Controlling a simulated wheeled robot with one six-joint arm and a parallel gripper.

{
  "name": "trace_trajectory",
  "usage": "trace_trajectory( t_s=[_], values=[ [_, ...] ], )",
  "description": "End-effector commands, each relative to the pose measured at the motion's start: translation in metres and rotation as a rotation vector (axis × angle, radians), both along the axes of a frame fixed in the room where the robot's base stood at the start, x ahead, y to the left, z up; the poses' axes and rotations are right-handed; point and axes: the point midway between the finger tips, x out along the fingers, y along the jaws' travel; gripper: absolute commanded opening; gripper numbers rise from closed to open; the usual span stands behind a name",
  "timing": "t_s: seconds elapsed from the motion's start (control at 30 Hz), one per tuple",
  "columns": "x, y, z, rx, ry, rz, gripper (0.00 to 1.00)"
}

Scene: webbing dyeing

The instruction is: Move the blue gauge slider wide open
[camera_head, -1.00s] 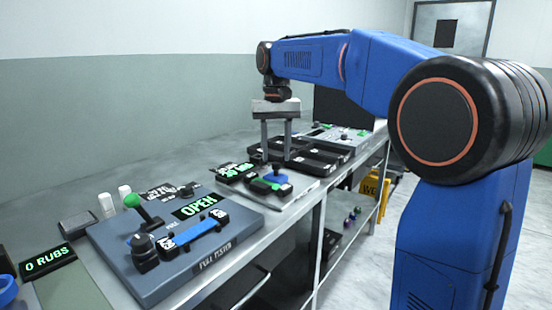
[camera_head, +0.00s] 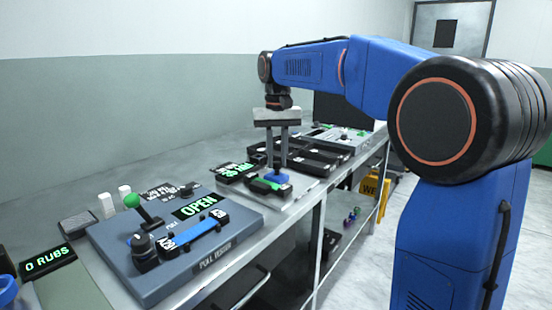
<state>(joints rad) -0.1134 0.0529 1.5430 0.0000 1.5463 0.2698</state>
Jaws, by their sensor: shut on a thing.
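The blue gauge slider (camera_head: 278,177) sits on a short black rail (camera_head: 257,184) with green marks, on a grey panel on the bench. My gripper (camera_head: 277,165) points straight down above it. Its two fingers are close together on the dark knob of the slider, which they hide. A small black display (camera_head: 235,171) with green digits stands just left of the rail; its reading is too small to tell. How far along its travel the slider stands is hard to tell.
In front stands a grey panel (camera_head: 215,264) with a green-knobbed lever (camera_head: 132,201), a blue bar (camera_head: 192,235) and a green "OPEN" display (camera_head: 198,207). Black trays (camera_head: 318,152) lie behind the gauge. A "0 RUBS" display (camera_head: 48,260) is at left.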

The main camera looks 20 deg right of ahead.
Motion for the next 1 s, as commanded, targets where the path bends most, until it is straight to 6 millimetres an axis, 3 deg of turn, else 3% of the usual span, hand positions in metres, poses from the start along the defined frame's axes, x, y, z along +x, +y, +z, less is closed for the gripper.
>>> trace_trajectory(
  t_s=[0.27,0.57,0.6,0.63,1.0],
  values=[
    [0.022,-0.03,0.0,0.0,-0.001,-0.003,0.0],
    [0.024,-0.033,0.0,-0.002,-0.005,-0.002,0.0],
    [0.024,-0.033,0.0,-0.003,-0.005,-0.002,0.31],
    [0.024,-0.033,0.0,-0.002,-0.004,-0.002,0.38],
    [0.023,-0.032,0.003,0.0,-0.002,-0.001,0.4]
  ],
)
